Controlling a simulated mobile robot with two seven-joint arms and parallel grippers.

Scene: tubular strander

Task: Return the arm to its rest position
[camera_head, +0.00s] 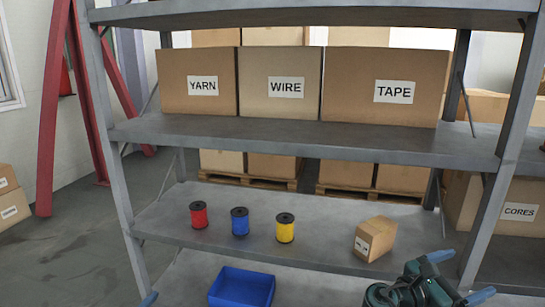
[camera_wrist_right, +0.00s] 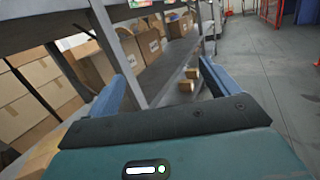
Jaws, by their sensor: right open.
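My right gripper (camera_head: 462,278) is at the lower right in the head view, in front of the shelf rack. Its two blue fingers are spread apart with nothing between them. In the right wrist view the same gripper (camera_wrist_right: 164,82) shows both blue fingers wide apart, with the rack and floor seen beyond them. Of my left gripper (camera_head: 148,299) only a small blue tip shows at the bottom edge of the head view, so its opening is hidden.
A grey shelf rack (camera_head: 300,138) holds yarn (camera_head: 190,100), wire (camera_head: 266,105) and tape (camera_head: 350,105) boxes. Below are red (camera_head: 198,215), blue (camera_head: 239,222) and yellow (camera_head: 285,228) spools and a small carton (camera_head: 378,235). A blue bin (camera_head: 243,288) sits lower. Open floor (camera_wrist_right: 288,90) shows beside the rack.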

